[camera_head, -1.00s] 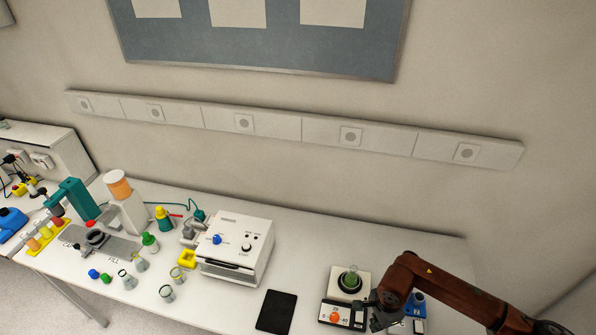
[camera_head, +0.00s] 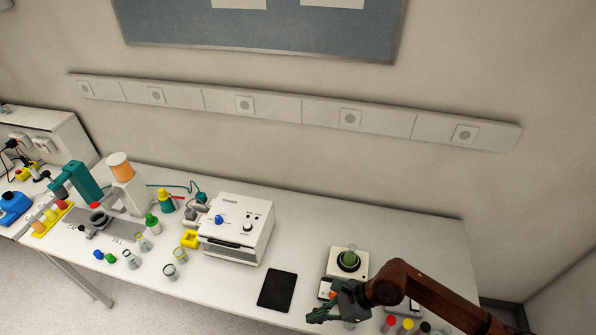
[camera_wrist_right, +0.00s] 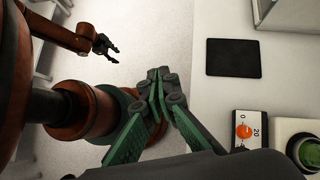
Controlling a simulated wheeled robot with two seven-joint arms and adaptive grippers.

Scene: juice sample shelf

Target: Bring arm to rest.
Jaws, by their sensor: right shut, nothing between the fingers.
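My right arm comes in from the lower right in the head view. Its gripper (camera_head: 322,314) is above the table's front edge, in front of the stirrer plate with the green flask. In the right wrist view the green fingers of this gripper (camera_wrist_right: 161,82) are shut together and empty, over the pale floor beside the table edge. My left gripper (camera_wrist_right: 106,48) shows at the upper left of the right wrist view, with its dark fingers apart and empty, over the floor. The left arm is not in the head view.
The green flask (camera_head: 349,258) stands on the stirrer plate (camera_head: 334,269), close to my right gripper. A black tablet (camera_head: 277,291) lies to its left. A white machine (camera_head: 237,228) and several small bottles stand further left. Red and yellow-topped items sit under my right forearm.

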